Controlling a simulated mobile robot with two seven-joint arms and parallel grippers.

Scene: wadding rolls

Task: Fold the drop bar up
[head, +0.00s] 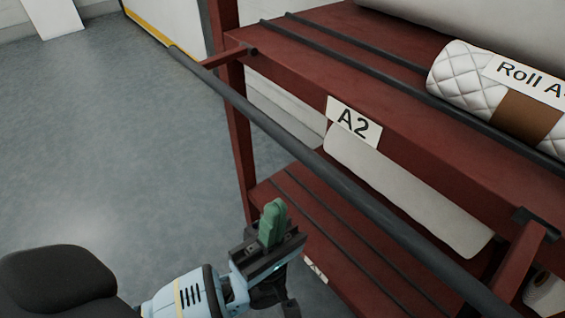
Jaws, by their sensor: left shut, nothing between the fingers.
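The drop bar (332,172) is a long dark grey rod in the head view. It runs diagonally from the upper left to the lower right in front of the red rack. Red arms hold it out from the shelf edge, one at the upper left (226,58) and one at the lower right (519,262). My left gripper (272,222) has green fingers and is shut and empty. It shows below and left of the bar's middle, apart from it in the picture. How far it is from the bar in depth is hard to tell. My right gripper is out of view.
The red rack's upper shelf (300,52) carries a quilted white roll (462,76) with a brown band and a "Roll A" label. An "A2" tag (353,123) hangs on its edge. A pale roll (400,188) lies on the level below. The grey floor (110,150) at left is clear.

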